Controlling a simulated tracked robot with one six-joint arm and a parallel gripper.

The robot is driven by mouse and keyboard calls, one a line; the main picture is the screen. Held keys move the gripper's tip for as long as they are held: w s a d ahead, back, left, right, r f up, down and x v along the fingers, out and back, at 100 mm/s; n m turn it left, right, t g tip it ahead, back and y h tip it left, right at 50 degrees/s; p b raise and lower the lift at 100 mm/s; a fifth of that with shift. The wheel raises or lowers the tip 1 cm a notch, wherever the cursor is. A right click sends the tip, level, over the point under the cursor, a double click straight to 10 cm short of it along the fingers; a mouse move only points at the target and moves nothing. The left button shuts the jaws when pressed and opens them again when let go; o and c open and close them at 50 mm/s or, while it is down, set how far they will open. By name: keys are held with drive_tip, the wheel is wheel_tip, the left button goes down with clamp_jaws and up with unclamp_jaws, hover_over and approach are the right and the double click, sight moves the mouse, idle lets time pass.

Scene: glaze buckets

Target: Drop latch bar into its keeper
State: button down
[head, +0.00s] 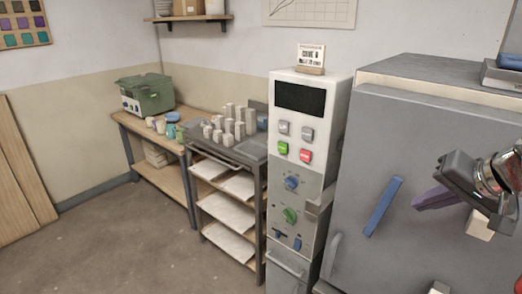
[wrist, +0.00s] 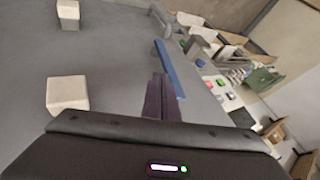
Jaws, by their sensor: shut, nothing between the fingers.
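The blue latch bar (head: 383,206) is on the front of the grey kiln door (head: 410,130). It is tilted, its upper end leaning right. In the wrist view the bar (wrist: 168,65) lies just beyond my fingertips. My gripper (head: 420,202) has purple fingers that are closed together with nothing between them. They point left toward the bar from its right side; in the wrist view the gripper (wrist: 160,78) appears beside the bar's near end, and I cannot tell if they touch. A grey bracket (head: 318,203), possibly the keeper, sits left of the door on the control column's edge.
The white control column (head: 309,135) with buttons and knobs stands left of the door. Cream blocks (wrist: 67,93) stick out from the door near my gripper. A grey handle (head: 335,250) is low at the door's left. A cart (head: 225,190) stands farther left; the floor there is clear.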

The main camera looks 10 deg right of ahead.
drive_tip(key=shift+d+r, duration=0.4)
drive_tip(key=shift+r, duration=0.25)
drive_tip(key=shift+f, duration=0.15)
approach(381, 209)
drive_tip(key=w+f, duration=0.1)
drive_tip(key=d+f, duration=0.1)
drive_tip(key=f, duration=0.1)
drive_tip(key=w+d+f, duration=0.1)
drive_tip(key=shift+w+d+f, duration=0.15)
drive_tip(key=shift+w+f, duration=0.05)
drive_tip(key=shift+w, duration=0.15)
